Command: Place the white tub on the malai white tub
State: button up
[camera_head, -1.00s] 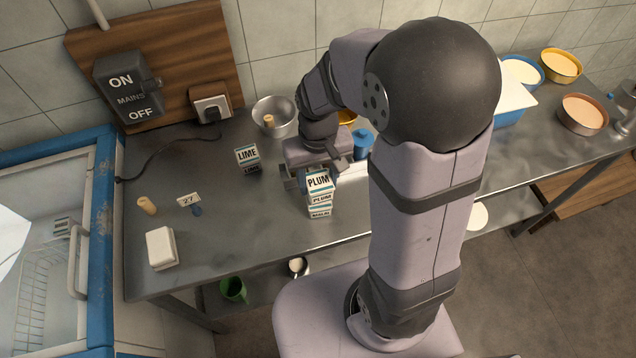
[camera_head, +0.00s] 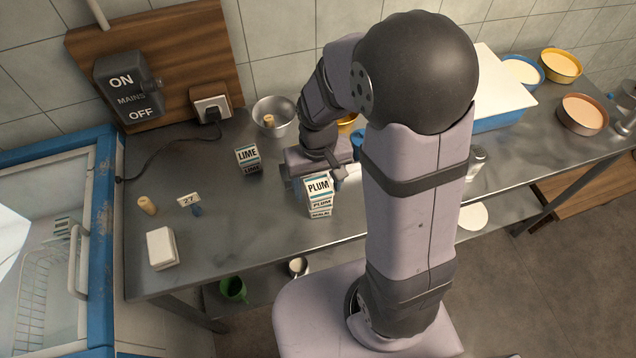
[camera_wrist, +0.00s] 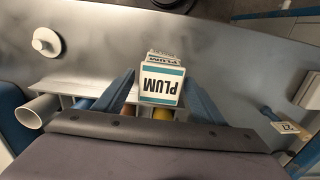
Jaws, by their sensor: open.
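White cartons with blue-banded labels stand stacked near the table's front edge in the head view. The top one reads PLUM (camera_head: 318,187), and a second PLUM label shows below it. The lowest label (camera_head: 320,214) is too small to read surely, so I cannot tell that it says malai. My gripper (camera_head: 318,172) is just behind the stack, partly hidden by my arm. In the wrist view my gripper (camera_wrist: 158,90) is open, with one blue finger on each side of the top PLUM tub (camera_wrist: 162,84). Gaps show beside it.
A LIME carton (camera_head: 247,158) stands left of the stack, with a steel bowl (camera_head: 275,115) behind. A white block (camera_head: 161,248), a 27 tag (camera_head: 189,200) and a cork-like piece (camera_head: 147,205) lie further left. A blue-sided tub (camera_head: 497,118) and pans stand right.

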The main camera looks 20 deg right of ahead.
aim_at(318, 185)
jog(key=shift+r, duration=0.1)
notch_tip(318, 185, up, 12)
jog(key=s+d+f, duration=0.1)
jog(key=s+f, duration=0.7)
jog(key=shift+s+d+f+b, duration=0.25)
jog(key=shift+d+f+b, duration=0.1)
jog(key=shift+b, duration=0.05)
